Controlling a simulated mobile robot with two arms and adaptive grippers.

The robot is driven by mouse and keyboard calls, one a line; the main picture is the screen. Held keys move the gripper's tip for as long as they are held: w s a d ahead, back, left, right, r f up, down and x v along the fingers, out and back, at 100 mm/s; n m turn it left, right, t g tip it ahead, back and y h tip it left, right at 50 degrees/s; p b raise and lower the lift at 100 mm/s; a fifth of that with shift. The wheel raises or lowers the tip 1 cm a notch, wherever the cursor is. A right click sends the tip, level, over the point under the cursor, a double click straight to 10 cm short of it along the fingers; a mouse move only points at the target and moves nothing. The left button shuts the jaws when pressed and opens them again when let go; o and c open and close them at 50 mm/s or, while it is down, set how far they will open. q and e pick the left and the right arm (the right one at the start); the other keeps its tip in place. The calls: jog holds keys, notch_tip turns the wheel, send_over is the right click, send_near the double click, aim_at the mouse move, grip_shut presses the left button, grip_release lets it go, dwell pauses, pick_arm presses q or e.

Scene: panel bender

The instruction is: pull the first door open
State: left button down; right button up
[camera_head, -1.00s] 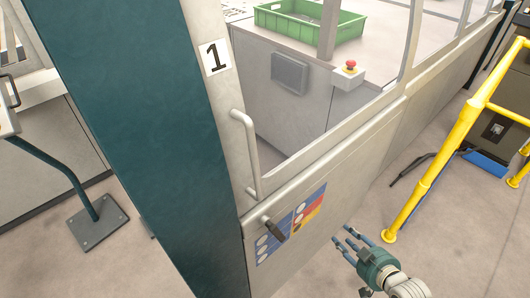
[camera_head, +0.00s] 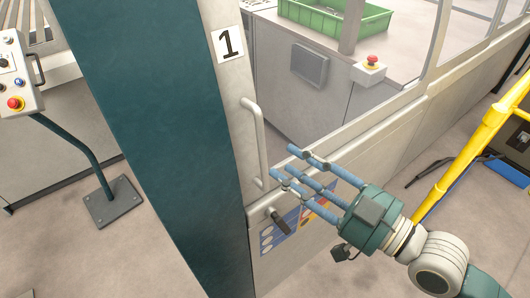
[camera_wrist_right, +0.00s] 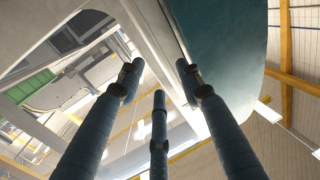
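The first door (camera_head: 385,140) is a light grey framed panel with a clear window, marked by a "1" sign (camera_head: 229,43) at its left edge. It appears closed against the dark teal post (camera_head: 150,130). A vertical pale bar handle (camera_head: 256,140) is on its left side, with a black latch lever (camera_head: 280,222) below. My right gripper (camera_head: 286,168) is open, its blue fingers spread and pointing left, just right of the handle's lower end. I cannot tell whether it touches the handle. In the right wrist view the fingers (camera_wrist_right: 158,95) are apart and empty. My left gripper is not in view.
A yellow railing (camera_head: 485,130) stands to the right. A control pedestal (camera_head: 70,140) with a red button stands at the left. Behind the door are a green crate (camera_head: 335,17) and an emergency stop box (camera_head: 370,70). Grey floor lies open in front.

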aim_at(264, 151)
jog(key=p+x, duration=0.1)
jog(key=x, duration=0.5)
jog(key=shift+w+a+r+p, duration=0.15)
jog(key=shift+w+p, duration=0.05)
jog(key=shift+p, duration=0.1)
jog(key=shift+w+a, duration=0.3)
jog(key=shift+a, duration=0.05)
grip_shut()
